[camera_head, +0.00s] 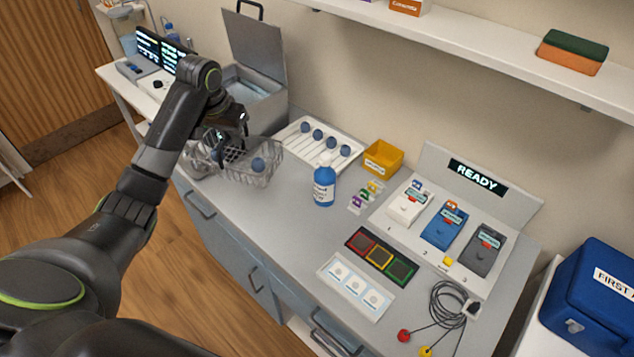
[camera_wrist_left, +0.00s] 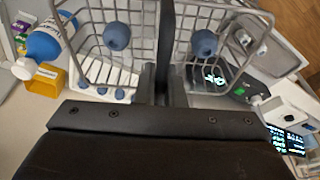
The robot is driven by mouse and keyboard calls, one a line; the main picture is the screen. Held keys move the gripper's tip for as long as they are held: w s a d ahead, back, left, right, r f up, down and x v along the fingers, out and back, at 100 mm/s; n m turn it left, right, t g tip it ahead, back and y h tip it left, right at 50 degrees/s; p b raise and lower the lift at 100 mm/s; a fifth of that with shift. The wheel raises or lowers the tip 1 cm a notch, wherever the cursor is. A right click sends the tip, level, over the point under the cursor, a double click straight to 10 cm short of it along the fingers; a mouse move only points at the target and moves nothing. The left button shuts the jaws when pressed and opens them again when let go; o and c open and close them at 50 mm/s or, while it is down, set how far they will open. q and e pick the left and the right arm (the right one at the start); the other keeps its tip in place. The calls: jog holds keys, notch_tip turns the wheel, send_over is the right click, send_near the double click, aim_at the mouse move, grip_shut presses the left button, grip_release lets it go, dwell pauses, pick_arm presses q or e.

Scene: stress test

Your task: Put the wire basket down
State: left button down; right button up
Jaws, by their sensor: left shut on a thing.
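The wire basket (camera_head: 268,172) is at the counter's left end, in front of the open metal box. My left gripper (camera_head: 236,150) reaches down over it and is shut on the basket. In the left wrist view the basket's wire mesh (camera_wrist_left: 137,16) spreads on both sides of the dark fingers (camera_wrist_left: 165,70). I cannot tell whether the basket's bottom touches the counter. The exact grip point is partly hidden. My right gripper is not in view.
A metal box (camera_head: 262,100) with its lid up stands behind the basket. A white rack (camera_head: 330,160) of blue-topped items, a blue bottle (camera_head: 325,186) and a yellow bin (camera_head: 384,158) are to the right. Grey counter (camera_head: 270,205) is clear in front of the bottle.

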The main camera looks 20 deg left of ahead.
aim_at(248, 161)
pick_arm(q)
jog(key=shift+w+d+f+p, duration=0.35)
jog(key=shift+w+d+f, duration=0.55)
jog(key=shift+w+f, duration=0.25)
notch_tip(248, 161, down, 5)
jog(key=shift+f+p, duration=0.15)
jog(key=shift+p, duration=0.5)
notch_tip(248, 161, down, 4)
jog(key=shift+r+p, duration=0.1)
jog(key=shift+p, duration=0.25)
jog(key=shift+f, duration=0.3)
jog(key=shift+f, duration=0.1)
jog(key=c, duration=1.5)
grip_release()
jog(key=shift+c, duration=0.2)
